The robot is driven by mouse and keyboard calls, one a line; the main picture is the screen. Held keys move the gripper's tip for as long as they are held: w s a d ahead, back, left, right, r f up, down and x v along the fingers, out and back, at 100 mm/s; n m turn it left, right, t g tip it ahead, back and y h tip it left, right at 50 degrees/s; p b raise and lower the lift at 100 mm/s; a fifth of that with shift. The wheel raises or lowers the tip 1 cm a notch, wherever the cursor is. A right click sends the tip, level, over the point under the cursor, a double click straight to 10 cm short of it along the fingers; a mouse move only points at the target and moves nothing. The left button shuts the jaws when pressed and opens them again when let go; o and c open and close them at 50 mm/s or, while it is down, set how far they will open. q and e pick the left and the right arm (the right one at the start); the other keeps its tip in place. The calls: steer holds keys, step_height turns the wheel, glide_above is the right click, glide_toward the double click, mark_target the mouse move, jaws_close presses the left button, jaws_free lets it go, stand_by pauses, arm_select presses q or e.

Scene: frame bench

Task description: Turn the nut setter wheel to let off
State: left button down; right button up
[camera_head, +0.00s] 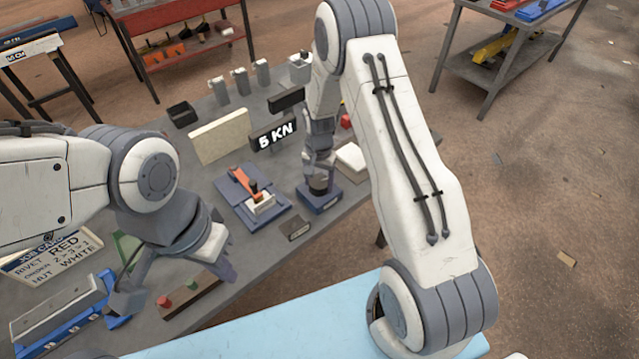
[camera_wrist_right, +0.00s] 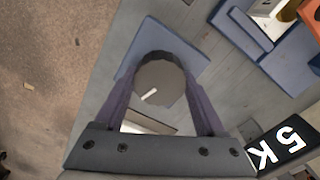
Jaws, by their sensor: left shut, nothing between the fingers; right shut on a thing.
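The nut setter wheel (camera_wrist_right: 162,80) is a dark, many-sided disc with a short white mark on its grey top, seen in the right wrist view. It sits on a blue base (camera_wrist_right: 147,40), which also shows in the head view (camera_head: 326,202). My right gripper (camera_head: 319,180) points down over it, and in the wrist view its two fingers (camera_wrist_right: 160,90) are shut on opposite sides of the wheel. The fingers and wrist hide part of the wheel in the head view. My left gripper (camera_head: 226,270) is shut and empty, above the near left bench.
A job card (camera_head: 50,255) and a small block with red and green knobs (camera_head: 190,295) lie near my left arm.

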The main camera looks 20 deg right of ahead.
steer(key=n+b, duration=0.2)
steer(key=n, duration=0.3)
steer(key=shift+n, duration=0.3)
steer(key=n+b, duration=0.1)
steer(key=n, duration=0.4)
steer(key=shift+b, duration=0.3)
steer(key=n+b, duration=0.1)
steer(key=n, duration=0.4)
steer(key=shift+w+n, duration=0.1)
steer(key=shift+n, duration=0.3)
steer(key=n, duration=0.4)
steer(key=shift+n+b, duration=0.4)
steer(key=shift+r, duration=0.1)
steer(key=o, duration=1.3)
